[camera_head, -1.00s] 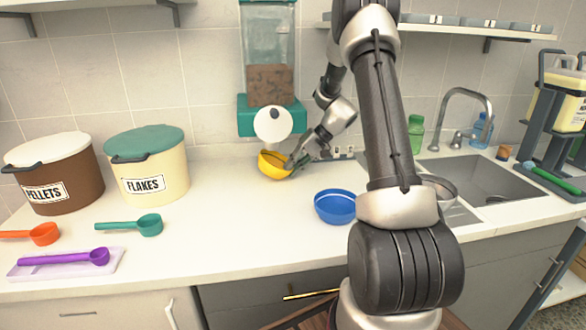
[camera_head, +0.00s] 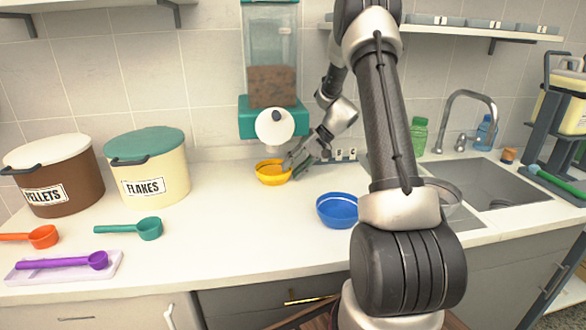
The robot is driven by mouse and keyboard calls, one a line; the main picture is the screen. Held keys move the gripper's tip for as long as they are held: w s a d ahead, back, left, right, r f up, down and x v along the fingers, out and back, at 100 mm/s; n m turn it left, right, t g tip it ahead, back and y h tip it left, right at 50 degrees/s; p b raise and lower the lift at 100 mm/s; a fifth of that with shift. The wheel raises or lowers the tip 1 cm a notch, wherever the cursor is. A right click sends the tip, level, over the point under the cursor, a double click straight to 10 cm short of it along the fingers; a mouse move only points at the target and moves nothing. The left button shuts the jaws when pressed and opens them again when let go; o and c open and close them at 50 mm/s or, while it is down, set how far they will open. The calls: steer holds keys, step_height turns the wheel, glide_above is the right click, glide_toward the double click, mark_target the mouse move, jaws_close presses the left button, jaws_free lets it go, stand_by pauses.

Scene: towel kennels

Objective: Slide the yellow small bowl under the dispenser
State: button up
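The yellow small bowl (camera_head: 271,174) sits upright on the counter, below the wall dispenser (camera_head: 267,118). The dispenser has a clear hopper with brown kibble, a teal body and a round white knob. My gripper (camera_head: 293,168) is at the bowl's right rim, reaching in from the right. It looks to be touching or very near the rim. The fingers are small and partly hidden by the wrist, so I cannot tell if they are open or shut.
A blue bowl (camera_head: 338,209) stands to the right, nearer the front. A flakes bin (camera_head: 150,172), a pellets bin (camera_head: 55,178) and several scoops are at the left. The sink (camera_head: 490,185) is at the right. The counter left of the yellow bowl is clear.

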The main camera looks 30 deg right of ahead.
steer(key=v, duration=1.1)
steer(key=shift+d+r, duration=0.25)
steer(key=shift+r, duration=0.05)
steer(key=shift+s+d, duration=0.1)
steer(key=shift+s, duration=0.05)
